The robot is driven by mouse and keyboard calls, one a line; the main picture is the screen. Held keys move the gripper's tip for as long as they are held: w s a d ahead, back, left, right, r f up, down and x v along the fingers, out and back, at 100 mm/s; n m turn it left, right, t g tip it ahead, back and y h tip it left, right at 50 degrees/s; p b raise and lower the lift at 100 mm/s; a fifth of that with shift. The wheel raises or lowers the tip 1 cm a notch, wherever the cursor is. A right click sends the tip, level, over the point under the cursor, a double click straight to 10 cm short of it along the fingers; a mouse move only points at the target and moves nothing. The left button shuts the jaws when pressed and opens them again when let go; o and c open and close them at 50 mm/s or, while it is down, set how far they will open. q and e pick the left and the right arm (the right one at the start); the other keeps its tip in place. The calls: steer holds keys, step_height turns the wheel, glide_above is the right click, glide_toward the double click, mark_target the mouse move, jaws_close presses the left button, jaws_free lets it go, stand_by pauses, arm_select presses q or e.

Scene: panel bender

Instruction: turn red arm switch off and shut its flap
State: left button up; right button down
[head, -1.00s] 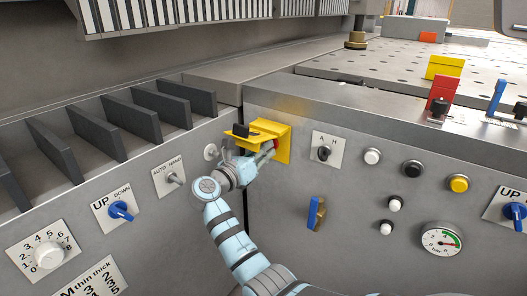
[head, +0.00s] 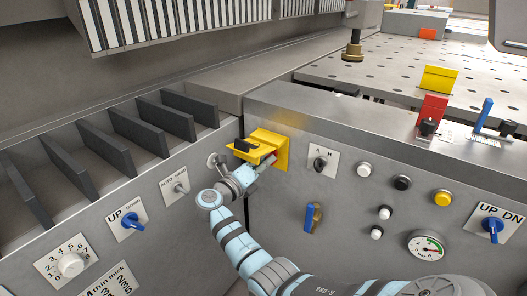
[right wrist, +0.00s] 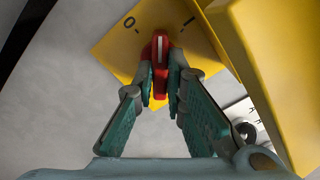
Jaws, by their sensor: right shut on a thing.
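The red arm switch (right wrist: 160,66) sits on a yellow plate (right wrist: 112,50) marked 0 and I in the right wrist view. Its white line points up in that picture, between the two marks. My right gripper (right wrist: 162,88) is shut on the red switch, one finger on each side. In the head view my right gripper (head: 246,178) is below the yellow flap (head: 252,150), which stands open and juts out from the panel. A black piece shows on the flap. The flap also fills the right of the wrist view (right wrist: 265,65). My left gripper is not in view.
Right of the flap are an A/H selector (head: 319,163), several push buttons, a blue-handled switch (head: 311,218) and a gauge (head: 426,245). On the left panel are an auto/hand toggle (head: 179,187) and a blue UP/DOWN knob (head: 132,221). Dark slanted dividers (head: 137,134) stand behind it.

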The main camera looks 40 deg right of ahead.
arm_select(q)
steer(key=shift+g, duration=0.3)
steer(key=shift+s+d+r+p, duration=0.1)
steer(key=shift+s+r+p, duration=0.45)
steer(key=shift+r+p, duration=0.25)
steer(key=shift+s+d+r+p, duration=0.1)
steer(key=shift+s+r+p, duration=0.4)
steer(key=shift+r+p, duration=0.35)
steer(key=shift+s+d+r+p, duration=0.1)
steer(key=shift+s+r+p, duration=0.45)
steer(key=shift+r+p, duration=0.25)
arm_select(e)
steer(key=shift+r+n, duration=0.1)
steer(key=shift+n, duration=3.7)
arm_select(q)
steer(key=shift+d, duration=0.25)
arm_select(e)
steer(key=c, duration=1.6)
jaws_free()
steer(key=shift+c, duration=0.2)
steer(key=v, duration=0.7)
steer(key=shift+a, duration=0.25)
